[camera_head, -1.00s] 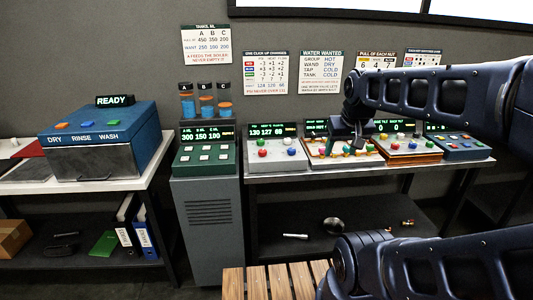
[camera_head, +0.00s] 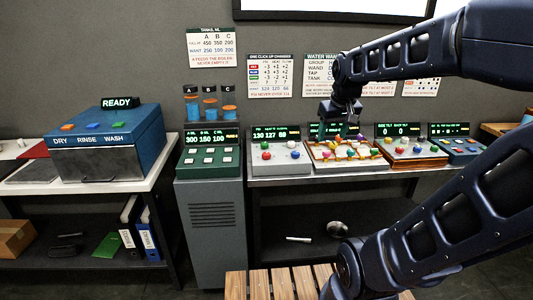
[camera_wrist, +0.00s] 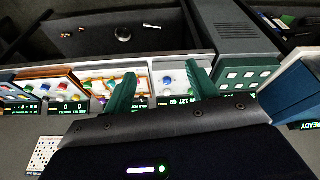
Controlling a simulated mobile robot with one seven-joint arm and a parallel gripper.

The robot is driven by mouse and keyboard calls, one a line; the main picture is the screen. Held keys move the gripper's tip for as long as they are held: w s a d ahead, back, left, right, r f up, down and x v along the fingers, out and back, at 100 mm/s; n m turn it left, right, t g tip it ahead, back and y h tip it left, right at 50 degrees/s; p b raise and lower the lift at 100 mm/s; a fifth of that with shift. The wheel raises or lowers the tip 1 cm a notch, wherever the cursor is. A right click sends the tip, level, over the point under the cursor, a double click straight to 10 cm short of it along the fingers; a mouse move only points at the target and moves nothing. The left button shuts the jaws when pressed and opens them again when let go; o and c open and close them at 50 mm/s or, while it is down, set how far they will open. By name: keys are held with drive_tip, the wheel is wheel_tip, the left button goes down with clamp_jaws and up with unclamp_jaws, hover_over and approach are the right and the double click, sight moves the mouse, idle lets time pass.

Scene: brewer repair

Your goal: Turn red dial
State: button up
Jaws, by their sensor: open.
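A red dial (camera_head: 266,155) sits on the front left of a grey panel (camera_head: 290,166) with a green-lit number display, among blue, green and white knobs. Other reddish knobs show on the panels to the right, such as one on the wood-edged panel (camera_head: 417,149). My gripper (camera_head: 345,130) hangs above and right of the grey panel, near the cluttered wooden panel. In the wrist view my gripper (camera_wrist: 160,88) is open with two green fingers and nothing between them. The grey panel lies beyond them with a blue knob visible (camera_wrist: 166,80); a finger covers part of it.
A green button panel (camera_head: 208,165) on a grey cabinet stands left of the grey panel. The blue READY box (camera_head: 110,140) is further left. Small coloured knobs crowd the panels on the right. A slatted wooden surface (camera_head: 275,283) is in front.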

drive_tip(key=w+a+n+g, duration=0.1)
drive_tip(key=w+a+n, duration=0.2)
drive_tip(key=w, duration=0.8)
drive_tip(key=n+g, duration=0.3)
drive_tip(key=n, duration=0.3)
hover_over(267, 153)
wheel_tip(267, 153, down, 15)
wheel_tip(267, 153, down, 10)
drive_tip(key=shift+s+a+f, duration=0.15)
drive_tip(key=c, duration=1)
